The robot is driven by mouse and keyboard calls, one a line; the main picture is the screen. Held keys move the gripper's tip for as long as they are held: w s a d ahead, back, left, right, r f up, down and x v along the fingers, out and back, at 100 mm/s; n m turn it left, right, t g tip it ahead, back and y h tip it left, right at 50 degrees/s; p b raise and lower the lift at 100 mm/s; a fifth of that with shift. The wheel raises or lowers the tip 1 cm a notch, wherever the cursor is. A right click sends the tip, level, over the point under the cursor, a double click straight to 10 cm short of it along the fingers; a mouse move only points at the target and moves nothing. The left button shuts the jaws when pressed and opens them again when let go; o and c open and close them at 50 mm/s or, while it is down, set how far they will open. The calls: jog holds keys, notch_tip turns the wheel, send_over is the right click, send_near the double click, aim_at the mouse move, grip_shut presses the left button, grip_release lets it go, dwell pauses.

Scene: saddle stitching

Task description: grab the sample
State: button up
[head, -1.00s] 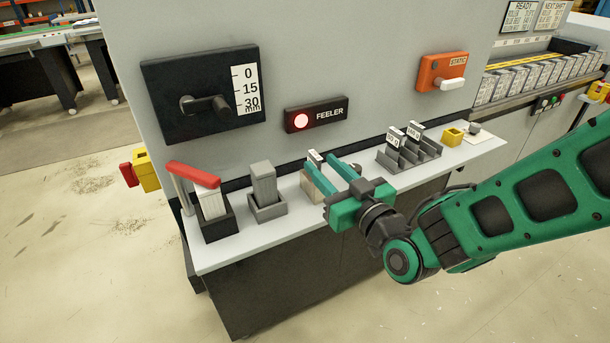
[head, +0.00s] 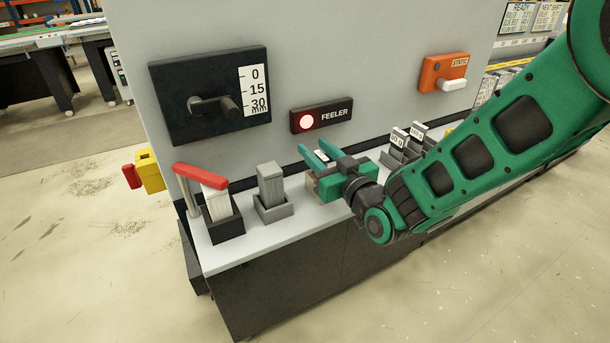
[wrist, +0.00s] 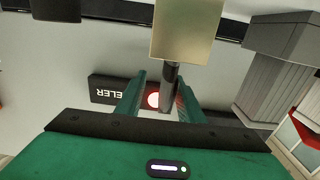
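The sample appears to be the small piece with a white-topped label (head: 321,156) in the beige block on the ledge; my gripper hides most of it in the head view. In the wrist view, a dark round post (wrist: 170,76) joins a beige block (wrist: 184,34); whether this is the sample is unclear. My gripper (head: 316,150) is open, its two green fingers pointing toward the machine wall above the ledge. In the wrist view, the post shows between or just beyond the fingers (wrist: 157,90), closer to the right one. I cannot tell whether they touch it.
A grey block in a grey holder (head: 272,188) stands left of my gripper. Further left is a black holder (head: 226,229) with a pale stack and a red lever (head: 200,176). A dark rack (head: 394,158) stands to the right. The FEELER panel (head: 322,115) is on the wall behind.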

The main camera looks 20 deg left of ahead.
jog(key=shift+w+a, duration=0.15)
jog(key=shift+w, duration=0.2)
jog(key=shift+s+a, duration=0.15)
jog(key=shift+a, duration=0.1)
grip_shut()
jog(key=shift+r, duration=0.1)
